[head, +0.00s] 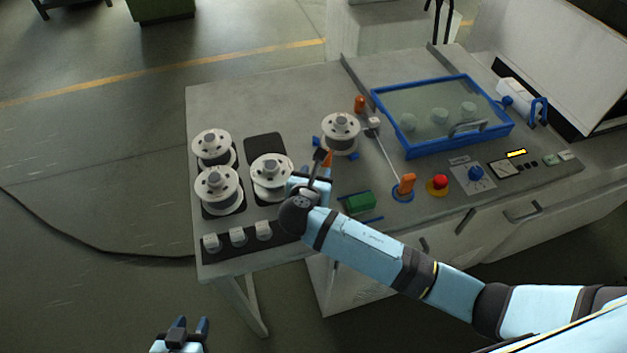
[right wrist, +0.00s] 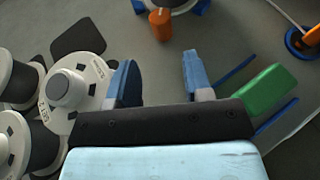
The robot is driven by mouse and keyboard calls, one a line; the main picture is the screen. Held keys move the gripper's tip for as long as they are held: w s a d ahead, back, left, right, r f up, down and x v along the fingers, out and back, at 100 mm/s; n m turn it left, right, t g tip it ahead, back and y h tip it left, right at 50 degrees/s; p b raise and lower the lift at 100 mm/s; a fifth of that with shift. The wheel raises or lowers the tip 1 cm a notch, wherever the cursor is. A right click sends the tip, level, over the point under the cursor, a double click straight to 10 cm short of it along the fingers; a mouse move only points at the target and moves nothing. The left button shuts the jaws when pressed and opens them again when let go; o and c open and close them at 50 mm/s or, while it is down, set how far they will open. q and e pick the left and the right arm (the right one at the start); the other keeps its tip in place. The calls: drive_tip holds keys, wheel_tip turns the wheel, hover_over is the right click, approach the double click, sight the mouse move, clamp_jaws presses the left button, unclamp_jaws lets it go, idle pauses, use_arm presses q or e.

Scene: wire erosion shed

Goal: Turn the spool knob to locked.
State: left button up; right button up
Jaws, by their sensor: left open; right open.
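A white spool (head: 340,132) sits on a mount with blue side pieces at the middle of the bench. An orange knob (head: 327,159) is at the front of this mount; it also shows at the top of the right wrist view (right wrist: 160,24). I cannot read its lock marking. My right gripper (right wrist: 160,78) is open and empty, with the knob beyond its fingertips and not touched. In the head view this gripper (head: 318,172) is just in front of the knob and partly hides it. My left gripper (head: 190,326) is open and empty, off the bench at the bottom left.
Several loose spools (head: 218,188) stand left of my right gripper. A green block (head: 360,202) lies to its right. An orange lever (head: 406,184), a red button (head: 440,182) and a blue dial (head: 475,173) are further right. A blue-framed lid (head: 440,112) stands behind.

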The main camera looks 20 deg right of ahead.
drive_tip(key=v, duration=0.2)
drive_tip(key=shift+s+a+r, duration=0.15)
drive_tip(key=shift+s, duration=0.15)
drive_tip(key=s+d+m+g, duration=0.1)
drive_tip(key=s+m, duration=0.1)
drive_tip(key=s+d+f+m+g+y, duration=0.1)
drive_tip(key=s+m, duration=0.1)
drive_tip(key=s+f+m+g, duration=0.1)
drive_tip(key=s+m, duration=0.1)
drive_tip(key=m, duration=0.1)
drive_tip(key=shift+s+d+y, duration=0.3)
drive_tip(key=shift+d, duration=0.1)
drive_tip(key=s+d+r+m+g+y, duration=0.25)
drive_tip(key=s+d+m, duration=0.25)
drive_tip(key=s+m, duration=0.55)
drive_tip(key=s+d+r+m+g+y, duration=0.1)
drive_tip(key=s+d+m+g+y, duration=0.2)
drive_tip(key=s+d+m, duration=0.55)
drive_tip(key=w+a+f+t+y, duration=0.1)
drive_tip(key=a+f+t, duration=0.3)
drive_tip(key=f, duration=0.2)
drive_tip(key=w+a+f+m+t+y, duration=0.1)
drive_tip(key=w+a+f+t, duration=0.1)
drive_tip(key=a+f, duration=0.3)
wheel_tip(320, 180, down, 2)
drive_tip(key=shift+w+f+t, duration=0.15)
drive_tip(key=shift+f+t, duration=0.05)
drive_tip(key=shift+t, duration=0.65)
